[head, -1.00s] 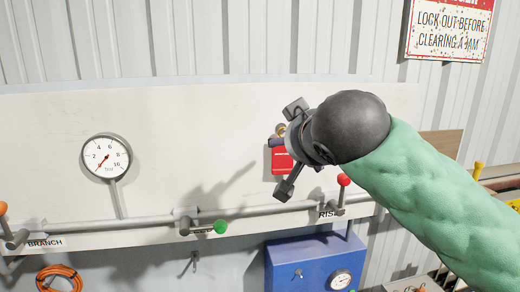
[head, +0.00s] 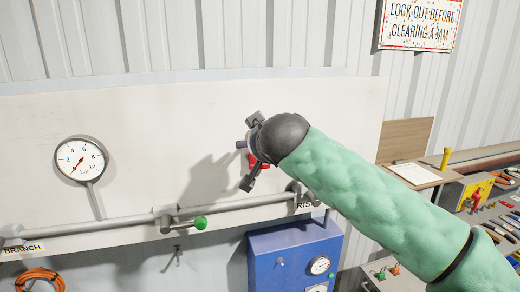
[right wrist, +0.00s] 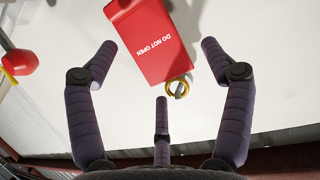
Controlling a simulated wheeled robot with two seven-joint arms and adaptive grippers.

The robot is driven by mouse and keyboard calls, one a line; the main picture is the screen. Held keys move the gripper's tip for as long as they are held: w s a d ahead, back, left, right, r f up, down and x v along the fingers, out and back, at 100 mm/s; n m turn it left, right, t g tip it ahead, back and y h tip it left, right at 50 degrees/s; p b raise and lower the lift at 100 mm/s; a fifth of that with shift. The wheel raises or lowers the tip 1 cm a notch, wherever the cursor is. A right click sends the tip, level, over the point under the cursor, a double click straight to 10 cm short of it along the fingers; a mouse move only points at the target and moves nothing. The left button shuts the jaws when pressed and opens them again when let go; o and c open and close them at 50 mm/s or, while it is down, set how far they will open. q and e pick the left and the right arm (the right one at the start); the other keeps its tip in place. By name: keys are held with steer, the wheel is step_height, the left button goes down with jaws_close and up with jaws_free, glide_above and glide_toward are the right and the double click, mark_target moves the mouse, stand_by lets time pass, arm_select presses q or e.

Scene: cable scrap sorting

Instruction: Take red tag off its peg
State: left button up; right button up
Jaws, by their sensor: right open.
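The red tag (right wrist: 150,40), with white "DO NOT OPEN" lettering, hangs against the white board. A brass-coloured ring around a peg end (right wrist: 179,88) shows at the tag's edge in the right wrist view. In the head view only a small part of the tag (head: 258,162) shows behind my gripper. My right gripper (right wrist: 158,66) is open and empty. Its three dark fingers are spread around the tag's ring end, with no clear contact visible. In the head view the right gripper (head: 250,150) is in front of the board, partly hidden by my wrist. My left gripper is out of view.
A pipe (head: 110,226) with a green-knobbed valve (head: 200,223) runs below the tag. A red knob (right wrist: 20,62) shows at the left of the wrist view. A gauge (head: 80,160) is on the board's left. A blue box (head: 290,260) stands below; a tool bench is at right.

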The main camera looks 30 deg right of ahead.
steer(key=shift+x, duration=0.95)
steer(key=c, duration=0.9)
steer(key=shift+f, duration=0.1)
steer(key=shift+c, duration=0.3)
